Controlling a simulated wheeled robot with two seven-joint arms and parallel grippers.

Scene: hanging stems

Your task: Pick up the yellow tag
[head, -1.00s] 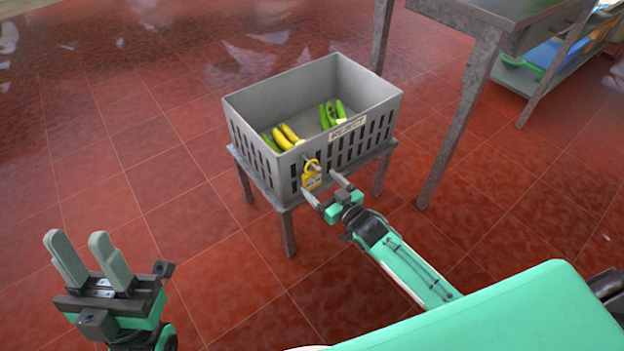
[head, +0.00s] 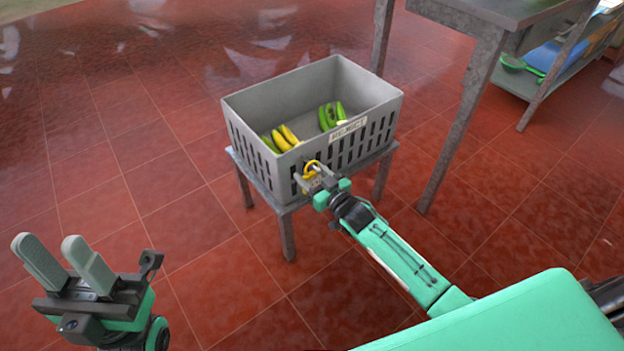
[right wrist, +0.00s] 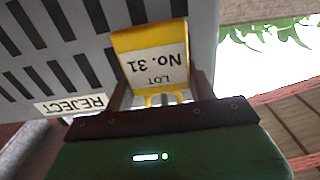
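The yellow tag (right wrist: 155,55) hangs on the front of the grey crate; its white label reads "LOT No. 31", upside down in the right wrist view. In the head view its yellow loop (head: 311,167) shows above my right gripper, which hides much of its body. My right gripper (head: 308,172) is at the crate front, with one finger on each side of the tag; in the right wrist view its fingers (right wrist: 160,80) are apart, and any contact is hard to tell. My left gripper (head: 50,250) is open and empty at the lower left.
The grey crate (head: 245,110) with a "REJECT" label (head: 348,128) stands on a small stand (head: 287,235). It holds yellow bananas (head: 286,137) and green bananas (head: 331,114). A metal table (head: 470,70) stands at the right. The red floor at left is clear.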

